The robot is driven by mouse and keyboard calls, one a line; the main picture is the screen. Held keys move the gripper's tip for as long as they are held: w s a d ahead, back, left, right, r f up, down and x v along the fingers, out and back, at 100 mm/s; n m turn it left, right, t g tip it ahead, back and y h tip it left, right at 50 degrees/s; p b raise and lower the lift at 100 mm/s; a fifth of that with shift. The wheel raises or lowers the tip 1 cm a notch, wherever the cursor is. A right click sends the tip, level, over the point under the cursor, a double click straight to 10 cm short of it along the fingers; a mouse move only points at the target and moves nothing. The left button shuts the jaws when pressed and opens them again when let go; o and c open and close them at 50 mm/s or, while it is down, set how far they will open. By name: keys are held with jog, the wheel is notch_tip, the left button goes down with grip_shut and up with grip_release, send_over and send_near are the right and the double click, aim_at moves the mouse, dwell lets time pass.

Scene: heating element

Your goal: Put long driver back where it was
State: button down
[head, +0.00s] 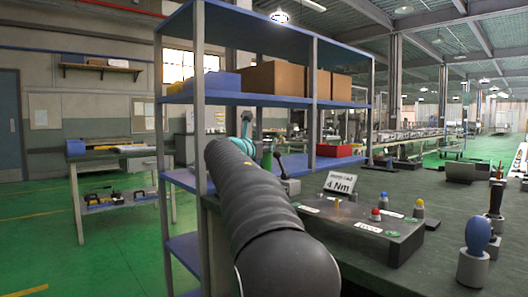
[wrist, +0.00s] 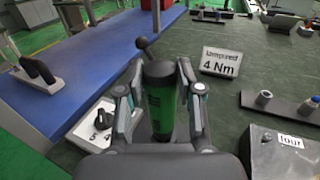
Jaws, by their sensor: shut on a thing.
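In the wrist view my gripper (wrist: 160,92) is shut on a green cylinder with a dark end (wrist: 162,100), which looks like the long driver's handle. A finger presses it from each side, and its far end is hidden. A black ball-topped lever (wrist: 143,44) shows just behind it. In the head view my arm covers the gripper and the held driver. A blue-knobbed tool (head: 478,237) stands in a grey holder at the right, with a dark-handled tool (head: 496,196) behind it. I cannot tell which place the held driver came from.
A "4 Nm" sign (head: 341,182) stands on the dark bench and shows in the wrist view (wrist: 221,62). A white dial box (wrist: 93,125) lies left of the gripper. A panel with coloured knobs (head: 400,242) is on the bench. Shelf posts (head: 200,100) stand close to my arm.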

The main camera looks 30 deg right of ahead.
jog(key=c, duration=0.8)
grip_release()
jog(key=shift+o, duration=0.2)
jog(key=shift+a, duration=0.1)
jog(key=b+v, duration=0.1)
jog(key=v, duration=1.1)
